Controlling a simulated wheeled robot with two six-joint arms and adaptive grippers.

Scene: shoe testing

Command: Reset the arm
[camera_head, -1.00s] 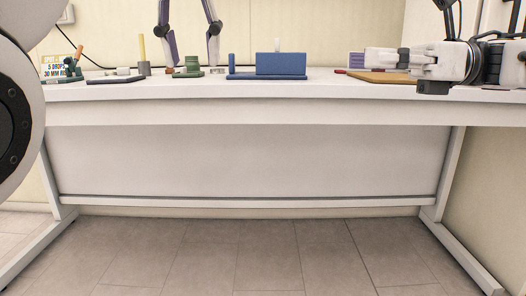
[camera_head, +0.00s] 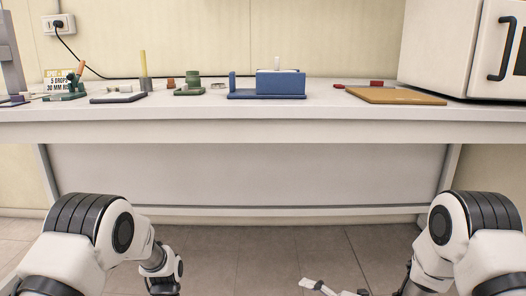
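My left arm (camera_head: 95,235) hangs folded low at the left in front of the white table (camera_head: 260,115). Its lower end runs out of the bottom of the picture, so the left gripper is hidden. My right arm (camera_head: 450,240) is folded low at the right in front of the table. A slim white and dark part, likely of my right gripper (camera_head: 320,287), shows at the bottom edge right of centre. It is cut off, so its opening cannot be told. No held thing shows.
On the table stand a small sign (camera_head: 58,82), a green and orange device (camera_head: 70,88), a grey plate (camera_head: 118,97), a yellow rod (camera_head: 143,65), a green fixture (camera_head: 189,86), a blue block fixture (camera_head: 280,85), a brown board (camera_head: 395,96) and a white cabinet (camera_head: 450,50).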

